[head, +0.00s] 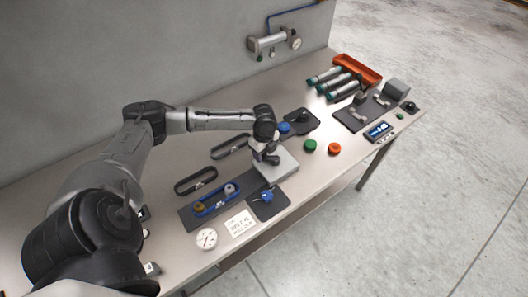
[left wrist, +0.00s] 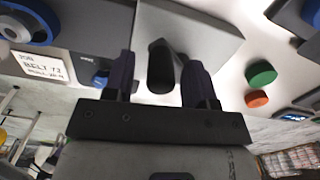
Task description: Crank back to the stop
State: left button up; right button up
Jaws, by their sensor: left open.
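My left gripper (head: 265,160) is over the pale grey block (head: 284,167) near the middle of the bench. In the left wrist view its two fingers (left wrist: 160,82) are apart. A dark, rounded handle (left wrist: 160,66) shows between them, with a visible gap on each side; it looks like the crank's grip. The handle stands in front of the pale block (left wrist: 205,35) in that view. In the head view the gripper hides the handle, so the crank's angle and its stop cannot be told. My right gripper is in neither view.
A blue-framed belt unit (head: 213,203), a job card (head: 240,223) and a dial (head: 207,238) are at front left. A green button (head: 309,145) and a red button (head: 334,148) are to the right. An orange tray (head: 370,75) is at the back right.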

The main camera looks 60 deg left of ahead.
pick_arm(q)
jog(key=shift+c, duration=0.2)
